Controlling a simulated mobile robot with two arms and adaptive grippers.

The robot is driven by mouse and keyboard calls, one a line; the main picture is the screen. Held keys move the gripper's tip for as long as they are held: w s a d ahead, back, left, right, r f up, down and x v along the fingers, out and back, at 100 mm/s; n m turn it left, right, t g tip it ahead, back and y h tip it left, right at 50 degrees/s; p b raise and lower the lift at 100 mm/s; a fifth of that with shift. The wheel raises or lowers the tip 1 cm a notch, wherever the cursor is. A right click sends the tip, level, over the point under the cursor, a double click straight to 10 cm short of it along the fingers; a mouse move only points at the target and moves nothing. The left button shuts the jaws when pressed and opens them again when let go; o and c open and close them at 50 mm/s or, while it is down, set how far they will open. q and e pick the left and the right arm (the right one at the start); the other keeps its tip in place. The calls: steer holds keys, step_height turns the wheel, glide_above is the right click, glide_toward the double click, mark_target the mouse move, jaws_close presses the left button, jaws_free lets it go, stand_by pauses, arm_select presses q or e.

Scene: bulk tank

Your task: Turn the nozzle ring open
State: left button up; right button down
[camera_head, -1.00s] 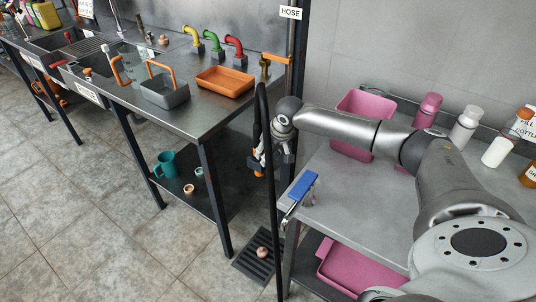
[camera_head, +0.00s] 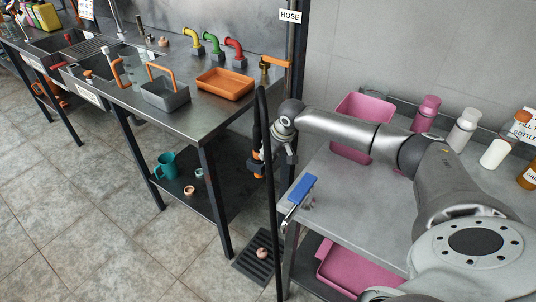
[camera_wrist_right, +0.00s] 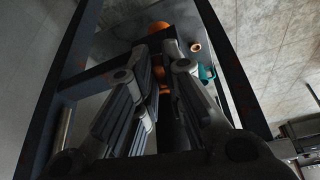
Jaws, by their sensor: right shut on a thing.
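The hose nozzle, with orange parts (camera_head: 258,170), hangs beside the dark post between the two benches, partly hidden by the black hose (camera_head: 268,215). My right gripper (camera_head: 264,156) reaches it from the right and is mostly hidden behind the hose. In the right wrist view my gripper's two fingers (camera_wrist_right: 160,95) are closed in around an orange part (camera_wrist_right: 159,75), which I take to be the nozzle ring. The view is dark, so the ring's turned position cannot be told. My left gripper is not in view.
A steel bench with an orange tray (camera_head: 226,84) and a grey basket (camera_head: 166,94) stands left. The right bench (camera_head: 345,195) holds a pink bin (camera_head: 362,125), several bottles and a blue-handled tool (camera_head: 302,188). A floor grate (camera_head: 255,262) lies below.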

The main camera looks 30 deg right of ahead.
steer(key=shift+d+n, duration=0.1)
steer(key=shift+n, duration=0.2)
steer(key=c, duration=1.5)
jaws_free()
steer(key=v, duration=1.2)
steer(key=shift+d, duration=0.2)
